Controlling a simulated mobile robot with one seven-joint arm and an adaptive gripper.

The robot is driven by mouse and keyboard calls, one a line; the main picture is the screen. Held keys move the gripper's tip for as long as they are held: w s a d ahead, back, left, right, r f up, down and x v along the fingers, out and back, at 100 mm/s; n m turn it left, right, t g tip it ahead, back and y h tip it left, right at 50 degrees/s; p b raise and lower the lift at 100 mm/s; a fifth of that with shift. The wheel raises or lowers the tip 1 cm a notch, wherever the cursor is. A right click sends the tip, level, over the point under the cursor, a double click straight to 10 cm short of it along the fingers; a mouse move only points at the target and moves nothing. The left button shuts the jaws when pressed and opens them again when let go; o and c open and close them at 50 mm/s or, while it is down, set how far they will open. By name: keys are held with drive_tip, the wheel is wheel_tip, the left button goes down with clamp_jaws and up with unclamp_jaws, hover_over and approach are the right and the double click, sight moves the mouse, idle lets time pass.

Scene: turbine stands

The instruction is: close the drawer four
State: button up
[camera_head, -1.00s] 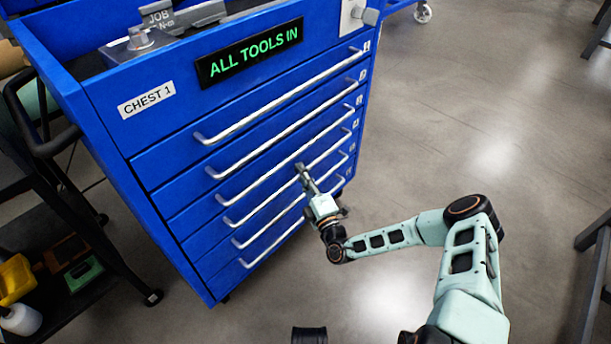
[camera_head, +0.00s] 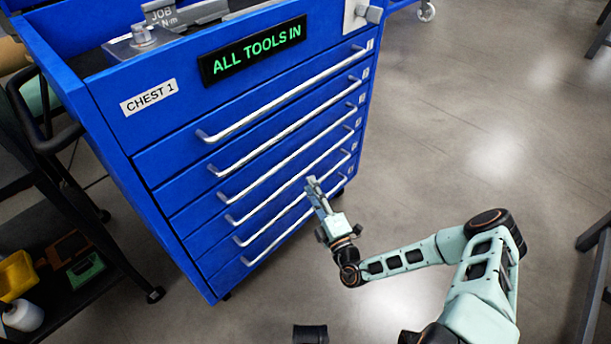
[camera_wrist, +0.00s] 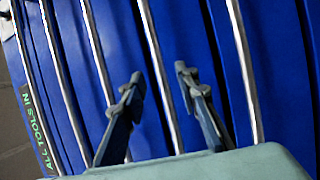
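The blue chest (camera_head: 190,145) has a stack of several drawers with long silver handles. Drawer four (camera_head: 205,240), counted from the top, looks flush with its neighbours in the head view. Its handle (camera_head: 268,196) runs slantwise across the front. My gripper (camera_head: 313,181) is in front of the lower drawers, apart from the chest as far as I can tell. In the wrist view my gripper (camera_wrist: 160,80) is open and empty. The fourth handle (camera_wrist: 158,65) shows between the two fingertips, behind them. The gripper covers part of the lower handles in the head view.
A sign (camera_head: 252,50) on the chest reads "ALL TOOLS IN", beside a "CHEST 1" label (camera_head: 149,97). A dark cart (camera_head: 110,250) with a yellow container (camera_head: 16,275) stands at left. The floor (camera_head: 440,150) right of the chest is clear.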

drive_tip(key=shift+v, duration=2.35)
